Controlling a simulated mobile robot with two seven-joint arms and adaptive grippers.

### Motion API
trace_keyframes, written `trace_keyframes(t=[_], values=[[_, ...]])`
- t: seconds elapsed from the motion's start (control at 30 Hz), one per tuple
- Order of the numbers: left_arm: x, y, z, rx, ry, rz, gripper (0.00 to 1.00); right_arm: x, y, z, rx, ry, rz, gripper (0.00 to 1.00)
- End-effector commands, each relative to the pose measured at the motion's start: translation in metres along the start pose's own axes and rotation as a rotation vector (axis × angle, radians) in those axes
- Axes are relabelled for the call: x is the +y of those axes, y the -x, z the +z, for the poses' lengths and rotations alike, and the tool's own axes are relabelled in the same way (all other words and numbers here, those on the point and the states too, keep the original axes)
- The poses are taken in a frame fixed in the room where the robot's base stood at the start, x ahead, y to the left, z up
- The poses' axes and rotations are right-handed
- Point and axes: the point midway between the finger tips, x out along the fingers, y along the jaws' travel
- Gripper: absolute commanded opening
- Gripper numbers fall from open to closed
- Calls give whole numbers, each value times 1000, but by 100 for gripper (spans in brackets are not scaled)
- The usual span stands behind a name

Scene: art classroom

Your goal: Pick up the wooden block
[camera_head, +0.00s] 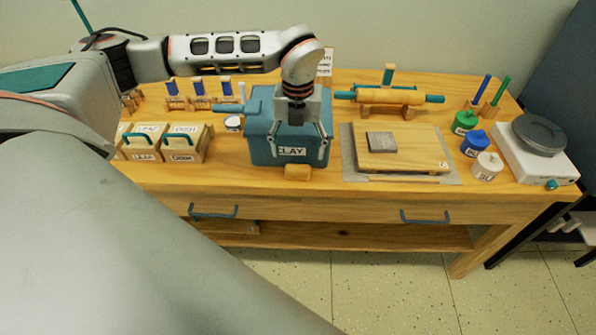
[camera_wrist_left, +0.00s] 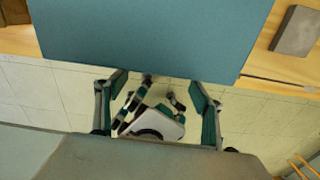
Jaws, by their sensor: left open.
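A small wooden block (camera_head: 297,172) lies on the table, close in front of the blue clay bin (camera_head: 262,150), near the table's front edge. My left gripper (camera_head: 297,152) is open and empty, with its fingers spread in front of the bin, above the block in the picture. In the left wrist view, the open fingers of the left gripper (camera_wrist_left: 158,95) show beside the blue bin (camera_wrist_left: 150,35); I cannot make out the wooden block there.
Right of the bin, a grey slab (camera_head: 382,142) lies on a wooden board (camera_head: 425,150); a rolling pin (camera_head: 390,97) rests behind. Labelled boxes (camera_head: 183,143) stand at left. The front edge has drawer handles (camera_head: 425,217).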

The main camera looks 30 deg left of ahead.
Motion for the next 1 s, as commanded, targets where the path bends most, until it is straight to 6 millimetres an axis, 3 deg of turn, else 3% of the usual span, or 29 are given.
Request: trace_keyframes(t=[0.53, 0.87, 1.0], values=[[0, -66, 1, 2, -2, -1, 68, 0, 1, -2, 0, 0, -1, 40], [0, -73, 1, 1, -2, -2, 68, 0, 1, -1, -1, 0, -1, 40], [0, -73, 1, 1, -2, -2, 34, 0, 1, -1, -1, 0, -1, 40]])
